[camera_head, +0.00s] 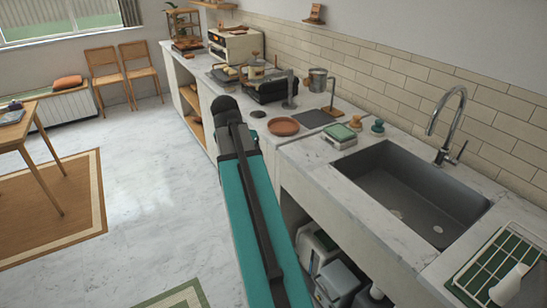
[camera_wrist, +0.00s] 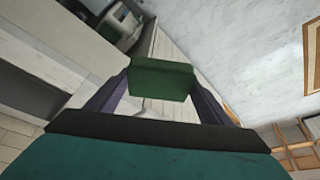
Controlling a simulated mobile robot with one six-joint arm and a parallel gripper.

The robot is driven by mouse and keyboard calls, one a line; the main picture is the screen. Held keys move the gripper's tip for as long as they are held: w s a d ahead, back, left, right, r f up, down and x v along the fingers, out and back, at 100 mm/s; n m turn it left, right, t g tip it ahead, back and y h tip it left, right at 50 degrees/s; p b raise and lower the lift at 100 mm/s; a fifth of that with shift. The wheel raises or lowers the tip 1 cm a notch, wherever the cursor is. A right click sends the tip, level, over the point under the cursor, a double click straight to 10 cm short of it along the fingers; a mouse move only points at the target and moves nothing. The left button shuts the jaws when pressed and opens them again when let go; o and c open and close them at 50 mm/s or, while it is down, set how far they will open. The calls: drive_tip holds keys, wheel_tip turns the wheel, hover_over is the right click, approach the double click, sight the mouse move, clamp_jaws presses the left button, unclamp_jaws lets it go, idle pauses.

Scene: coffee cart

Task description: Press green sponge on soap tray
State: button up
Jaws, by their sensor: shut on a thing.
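A green block that looks like the sponge (camera_wrist: 161,84) shows in the wrist view. My gripper (camera_wrist: 162,76) is shut on it, with one dark finger on each side. It is held in the air, with floor and the cabinet front behind it. In the head view my arm hides the gripper and the sponge. On the counter left of the sink sits a low pale tray-like piece with a green top (camera_head: 338,132); it may be the soap tray, but it is too small to tell.
The grey sink (camera_head: 412,197) with a tall tap (camera_head: 446,120) lies right of the tray. Two small knobbed items (camera_head: 378,126) stand behind the tray. A terracotta dish (camera_head: 283,126) and a dark mat (camera_head: 314,118) lie left. A drying rack (camera_head: 497,265) is at lower right.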

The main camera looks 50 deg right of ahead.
drive_tip(key=w+a+r+n+t+y, duration=0.1)
drive_tip(key=w+a+n, duration=0.2)
drive_tip(key=a, duration=1)
drive_tip(key=w+a+r+n+t+y, duration=0.1)
drive_tip(key=w+a+n, duration=0.3)
drive_tip(key=a, duration=0.9)
drive_tip(key=w+a+r+n+t+y, duration=0.1)
drive_tip(key=a+n, duration=0.5)
drive_tip(key=a, duration=0.8)
drive_tip(key=shift+w+r+n+y, duration=0.15)
drive_tip(key=shift+w+n+y, duration=0.35)
drive_tip(key=shift+w, duration=0.65)
